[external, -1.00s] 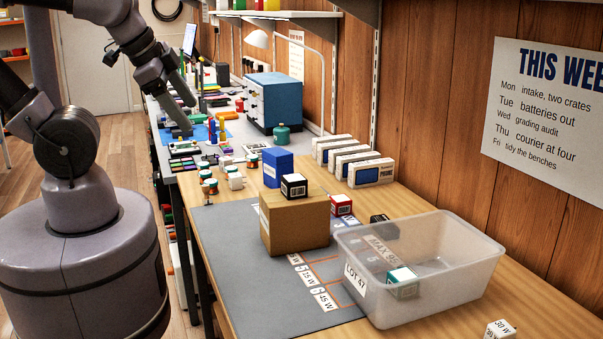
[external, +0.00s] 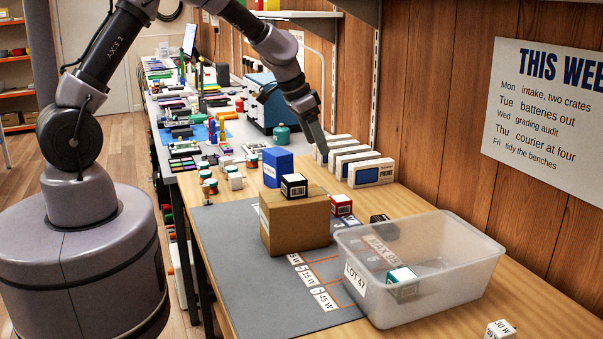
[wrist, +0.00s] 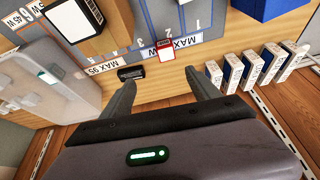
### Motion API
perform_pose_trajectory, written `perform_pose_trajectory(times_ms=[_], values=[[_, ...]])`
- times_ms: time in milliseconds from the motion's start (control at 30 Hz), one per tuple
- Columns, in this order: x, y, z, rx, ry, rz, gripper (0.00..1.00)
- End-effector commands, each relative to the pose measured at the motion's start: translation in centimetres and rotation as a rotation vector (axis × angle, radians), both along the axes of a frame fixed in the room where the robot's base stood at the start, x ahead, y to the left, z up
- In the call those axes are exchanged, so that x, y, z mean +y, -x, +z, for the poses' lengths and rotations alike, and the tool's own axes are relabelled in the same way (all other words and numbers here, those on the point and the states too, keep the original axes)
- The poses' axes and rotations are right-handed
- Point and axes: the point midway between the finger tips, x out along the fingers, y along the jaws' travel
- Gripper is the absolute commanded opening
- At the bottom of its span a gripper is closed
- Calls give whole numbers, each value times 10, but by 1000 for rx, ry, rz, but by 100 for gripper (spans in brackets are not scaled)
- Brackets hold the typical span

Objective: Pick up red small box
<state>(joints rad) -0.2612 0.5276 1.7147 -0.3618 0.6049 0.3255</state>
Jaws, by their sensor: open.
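The red small box (external: 341,205) has a white label face and stands on the bench, right behind the cardboard box (external: 290,226). In the wrist view the red small box (wrist: 165,50) lies ahead of the fingertips, at the edge of the grey mat by the "MAX W" strip. My gripper (external: 322,150) is above the bench, near the row of white phone boxes, up and left of the red box. In the wrist view my gripper (wrist: 168,82) has its two fingers apart with nothing between them. The red box shows mostly unhidden in both views.
A clear bin (external: 470,225) marked LOT 47 holds a green-and-white box (external: 403,283). A black box (external: 294,186) sits on the cardboard box, beside a blue box (external: 277,168). White phone boxes (external: 371,172) stand along the wall. A dark box (wrist: 131,72) lies near the red one.

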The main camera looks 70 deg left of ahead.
Motion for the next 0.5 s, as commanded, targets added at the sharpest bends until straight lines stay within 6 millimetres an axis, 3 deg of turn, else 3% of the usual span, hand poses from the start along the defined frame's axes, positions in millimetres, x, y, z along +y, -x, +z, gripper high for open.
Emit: perform_pose_trajectory(times_ms=[33, 133, 500], values=[[8, -9, -18, 6, 11, 19, 71], [16, -20, -39, 6, 20, 33, 71], [15, -57, -135, 8, 22, 34, 71]])
